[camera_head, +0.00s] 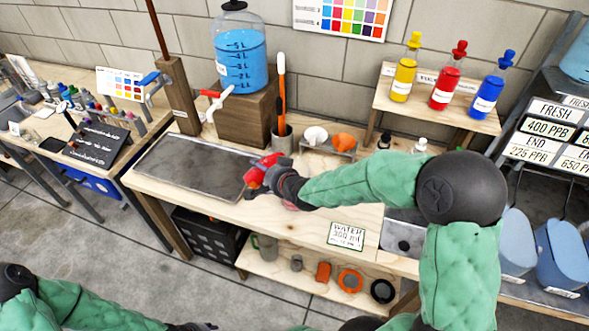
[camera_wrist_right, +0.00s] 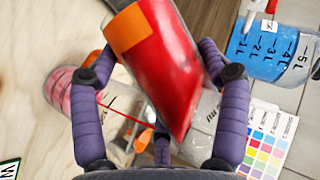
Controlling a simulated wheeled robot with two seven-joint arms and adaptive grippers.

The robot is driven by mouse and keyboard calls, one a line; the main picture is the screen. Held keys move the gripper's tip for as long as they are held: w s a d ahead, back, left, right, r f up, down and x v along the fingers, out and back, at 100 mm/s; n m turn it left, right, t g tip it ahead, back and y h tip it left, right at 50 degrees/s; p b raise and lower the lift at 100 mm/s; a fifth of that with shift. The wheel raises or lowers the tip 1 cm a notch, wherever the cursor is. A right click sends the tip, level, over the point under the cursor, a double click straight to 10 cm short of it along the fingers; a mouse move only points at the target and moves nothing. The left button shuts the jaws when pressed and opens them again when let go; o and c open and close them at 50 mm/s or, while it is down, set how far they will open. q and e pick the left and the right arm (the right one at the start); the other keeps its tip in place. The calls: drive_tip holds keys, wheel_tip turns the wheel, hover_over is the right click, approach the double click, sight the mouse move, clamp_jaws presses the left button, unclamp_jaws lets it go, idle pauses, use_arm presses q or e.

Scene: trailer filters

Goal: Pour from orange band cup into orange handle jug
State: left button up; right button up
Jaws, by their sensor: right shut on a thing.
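My right gripper (camera_head: 281,181) is shut on the orange band cup (camera_head: 262,172) above the right end of the grey bench tray. In the right wrist view the cup (camera_wrist_right: 160,75) lies between my purple fingers (camera_wrist_right: 163,115), strongly tilted. It is see-through, with an orange band and red liquid gathered along its lower side. Beyond it a clear vessel with pinkish red in it (camera_wrist_right: 68,92) and an orange part beside it show; this looks like the orange handle jug, partly hidden. A thin red line runs near it; I cannot tell if it is a stream. My left gripper (camera_head: 190,326) is barely in view at the bottom edge.
The grey tray (camera_head: 165,170) is mostly clear. Behind it stand a blue water tank (camera_head: 240,62) and a holder with an orange-handled tool (camera_head: 281,95). A white funnel-like piece (camera_head: 316,135) and an orange piece (camera_head: 343,141) sit to the right. Bottles (camera_head: 404,75) stand on a raised shelf.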

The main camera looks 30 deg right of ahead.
drive_tip(key=shift+a+m+b, duration=0.1)
drive_tip(key=shift+m+b, duration=0.2)
drive_tip(key=shift+b, duration=0.15)
idle(0.4)
drive_tip(key=shift+a+f+y, duration=0.1)
drive_tip(key=shift+y, duration=0.5)
drive_tip(key=shift+r+m+y+p, duration=0.4)
drive_tip(key=shift+r+m+p, duration=0.25)
drive_tip(key=shift+p, duration=1.05)
idle(0.4)
drive_tip(key=shift+d+r+m+t+y+p, duration=0.4)
drive_tip(key=shift+d+m+y+p, duration=0.25)
drive_tip(key=shift+p, duration=1.1)
idle(0.9)
drive_tip(key=f+n+h+b, duration=0.1)
drive_tip(key=b, duration=0.2)
drive_tip(key=a+f+n+h+b, duration=0.1)
drive_tip(key=b, duration=0.3)
drive_tip(key=shift+w+a+f, duration=0.1)
drive_tip(key=shift+a+f, duration=0.05)
drive_tip(key=shift+f, duration=0.2)
drive_tip(key=shift+r+g, duration=0.2)
drive_tip(key=shift+g, duration=0.1)
drive_tip(key=shift+r+n+h, duration=0.1)
drive_tip(key=shift+n+h, duration=0.2)
drive_tip(key=shift+h, duration=0.15)
